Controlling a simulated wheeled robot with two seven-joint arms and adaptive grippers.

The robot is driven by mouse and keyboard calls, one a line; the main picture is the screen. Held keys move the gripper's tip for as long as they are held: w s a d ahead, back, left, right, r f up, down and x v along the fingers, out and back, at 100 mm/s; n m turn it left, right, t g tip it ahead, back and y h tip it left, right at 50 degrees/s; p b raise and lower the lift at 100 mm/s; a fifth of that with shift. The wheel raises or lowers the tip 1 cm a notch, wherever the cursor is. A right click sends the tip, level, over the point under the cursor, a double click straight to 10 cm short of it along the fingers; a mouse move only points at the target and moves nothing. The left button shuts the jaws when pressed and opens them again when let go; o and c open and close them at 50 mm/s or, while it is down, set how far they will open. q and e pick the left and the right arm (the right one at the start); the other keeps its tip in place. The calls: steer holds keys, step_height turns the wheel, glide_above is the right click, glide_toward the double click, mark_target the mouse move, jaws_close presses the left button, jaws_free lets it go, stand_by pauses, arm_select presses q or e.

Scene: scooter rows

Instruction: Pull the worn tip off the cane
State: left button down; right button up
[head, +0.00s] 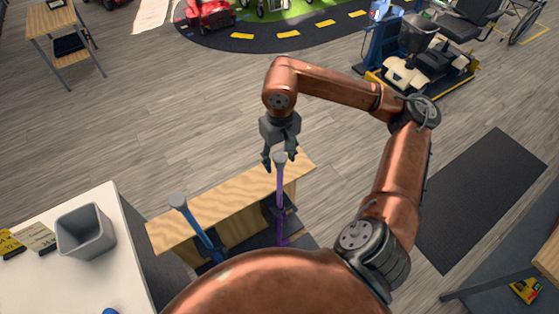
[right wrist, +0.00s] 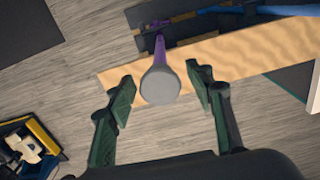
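A purple cane (head: 280,200) stands upside down in a wooden rack, with a grey rubber tip (head: 280,157) at its upper end. My right gripper (head: 280,164) is over this tip, pointing down. In the right wrist view the round grey tip (right wrist: 160,86) is between the two open fingers of my right gripper (right wrist: 161,95), with a gap on each side. The purple shaft (right wrist: 159,48) runs away behind it. A blue cane (head: 204,233) with its own grey tip (head: 178,199) stands to the left. My left gripper is out of view.
The wooden rack (head: 222,213) holds both canes. A white table (head: 105,205) at the left carries a grey bin (head: 84,233) and yellow cards (head: 10,243). A dark mat (head: 490,195) lies on the floor at the right. Mobility scooters (head: 405,70) stand farther back.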

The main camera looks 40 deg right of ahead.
mark_target(280, 157)
jaws_close()
stand_by(0.4)
steer(key=shift+r, duration=0.15)
steer(key=shift+r+p, duration=1.55)
steer(key=shift+r, duration=1.35)
steer(key=shift+r, duration=0.1)
steer(key=shift+r+p, duration=1.35)
steer(key=shift+r, duration=1.05)
steer(key=shift+s+f, duration=0.1)
